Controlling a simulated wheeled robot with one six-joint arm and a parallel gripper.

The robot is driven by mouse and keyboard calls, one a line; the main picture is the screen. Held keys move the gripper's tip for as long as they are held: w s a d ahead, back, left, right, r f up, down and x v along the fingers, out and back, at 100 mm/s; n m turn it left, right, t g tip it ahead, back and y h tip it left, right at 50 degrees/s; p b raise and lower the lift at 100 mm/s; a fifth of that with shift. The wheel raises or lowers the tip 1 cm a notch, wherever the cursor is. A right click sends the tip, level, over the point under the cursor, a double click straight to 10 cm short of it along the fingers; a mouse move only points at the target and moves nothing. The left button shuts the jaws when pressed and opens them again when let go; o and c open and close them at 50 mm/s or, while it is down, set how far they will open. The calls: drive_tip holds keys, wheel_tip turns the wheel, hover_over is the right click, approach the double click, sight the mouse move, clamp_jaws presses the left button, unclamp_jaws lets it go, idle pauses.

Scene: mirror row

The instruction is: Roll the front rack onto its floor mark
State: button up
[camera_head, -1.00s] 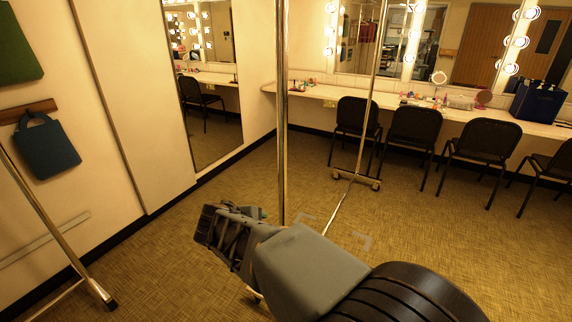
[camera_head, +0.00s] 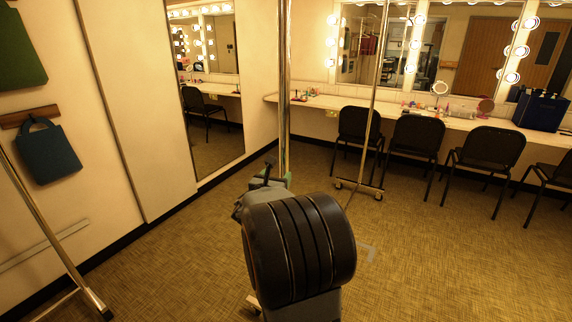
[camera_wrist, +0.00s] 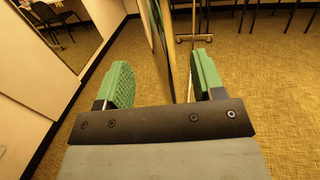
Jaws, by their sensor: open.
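The front rack is a chrome frame with a near post (camera_head: 285,90), a far post (camera_head: 374,100) and a wheeled foot (camera_head: 359,189) by the chairs. In the wrist view the near post (camera_wrist: 163,40) rises between my gripper's (camera_wrist: 162,78) two green fingers, which are open and apart from it. The palm hides the post's lower part. In the head view my gripper (camera_head: 268,180) is mostly hidden behind my own dark wrist, beside the near post.
Another chrome rack post (camera_head: 50,235) leans into view at left. Black chairs (camera_head: 418,142) line the counter (camera_head: 320,101), which holds a blue box (camera_head: 540,110). A tall mirror (camera_head: 212,100) and a hanging teal bag (camera_head: 48,152) are on the left wall. Carpet at right is clear.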

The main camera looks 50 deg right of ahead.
sight(286, 163)
drive_tip(key=p+x, duration=0.1)
drive_tip(key=x, duration=0.8)
drive_tip(key=shift+w+d+f, duration=0.1)
drive_tip(key=shift+d, duration=0.05)
clamp_jaws()
idle(0.4)
